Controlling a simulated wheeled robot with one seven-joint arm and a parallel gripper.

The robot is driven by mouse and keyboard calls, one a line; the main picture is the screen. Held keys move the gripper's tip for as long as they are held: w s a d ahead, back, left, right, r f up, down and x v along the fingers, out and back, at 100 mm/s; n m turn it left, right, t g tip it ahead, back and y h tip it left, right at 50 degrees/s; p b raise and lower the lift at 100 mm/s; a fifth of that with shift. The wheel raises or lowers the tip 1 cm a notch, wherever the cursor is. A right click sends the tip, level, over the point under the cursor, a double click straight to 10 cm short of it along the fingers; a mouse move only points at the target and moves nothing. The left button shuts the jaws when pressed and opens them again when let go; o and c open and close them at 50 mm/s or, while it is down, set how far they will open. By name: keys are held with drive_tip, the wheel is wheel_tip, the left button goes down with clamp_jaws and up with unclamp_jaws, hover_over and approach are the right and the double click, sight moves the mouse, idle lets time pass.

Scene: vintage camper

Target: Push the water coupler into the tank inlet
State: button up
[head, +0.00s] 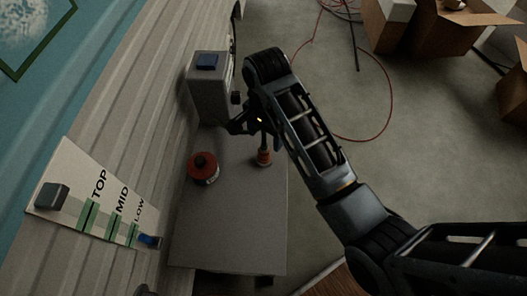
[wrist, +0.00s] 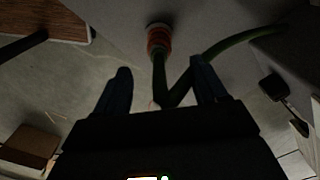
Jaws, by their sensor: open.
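The water coupler (head: 264,157) is a small orange-red fitting with a pale end, at the right part of the grey surface. In the wrist view the coupler (wrist: 158,40) has a green hose (wrist: 230,44) attached, which bends between my fingers. My gripper (wrist: 160,75) is open, with one dark finger on each side of the hose; the coupler is beyond the fingertips. In the head view my gripper (head: 245,122) is above the surface near the coupler, partly hidden by my arm.
A red round object (head: 202,166) sits on the grey surface (head: 226,222), left of the coupler. A TOP/MID/LOW gauge panel (head: 95,200) is on the left wall. Cardboard boxes (head: 392,24) and a red cable (head: 392,110) lie on the floor.

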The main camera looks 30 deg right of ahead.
sight(265, 149)
drive_tip(key=shift+f, duration=1.3)
drive_tip(key=shift+s+a+f, duration=0.1)
drive_tip(key=shift+a+f, duration=0.05)
drive_tip(key=shift+f, duration=1.2)
drive_tip(key=shift+a+f, duration=0.1)
drive_tip(key=shift+f, duration=1.2)
drive_tip(key=c, duration=1.1)
